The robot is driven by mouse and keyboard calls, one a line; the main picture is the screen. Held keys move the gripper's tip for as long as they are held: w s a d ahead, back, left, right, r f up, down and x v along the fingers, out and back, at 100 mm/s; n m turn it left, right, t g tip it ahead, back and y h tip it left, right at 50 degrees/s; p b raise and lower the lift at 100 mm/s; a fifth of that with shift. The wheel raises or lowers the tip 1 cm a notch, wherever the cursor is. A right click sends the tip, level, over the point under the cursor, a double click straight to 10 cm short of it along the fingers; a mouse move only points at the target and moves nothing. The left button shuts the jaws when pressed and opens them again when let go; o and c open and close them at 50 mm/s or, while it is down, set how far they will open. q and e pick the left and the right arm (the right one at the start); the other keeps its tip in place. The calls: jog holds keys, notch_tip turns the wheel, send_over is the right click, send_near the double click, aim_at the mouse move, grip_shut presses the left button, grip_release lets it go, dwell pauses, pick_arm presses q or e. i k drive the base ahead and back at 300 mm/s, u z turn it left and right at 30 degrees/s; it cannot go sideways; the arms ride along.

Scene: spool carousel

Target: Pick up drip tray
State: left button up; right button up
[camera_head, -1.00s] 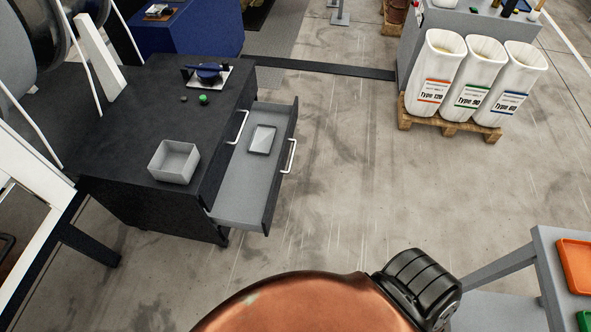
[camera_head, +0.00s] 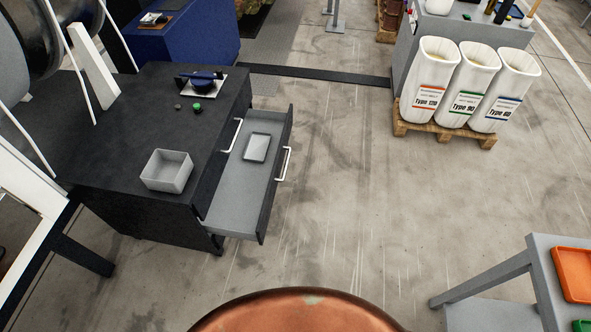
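The likely drip tray is a small, flat, light grey tray (camera_head: 257,147) with a darker rim. It lies in the open drawer (camera_head: 232,208) of the dark cabinet, toward the drawer's far end. A grey open-topped box (camera_head: 167,171) stands on the cabinet top, near its front corner. Neither of my grippers shows in the head view.
The dark cabinet (camera_head: 125,110) stands at left, its drawer pulled out to the right with a handle (camera_head: 283,164). White bags (camera_head: 469,84) stand on a pallet at upper right. A grey table (camera_head: 543,275) is at lower right. The floor (camera_head: 370,205) between is clear.

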aim_at(256, 150)
jog(key=z, duration=1.05)
jog(key=i, duration=3.2)
jog(key=u, duration=4)
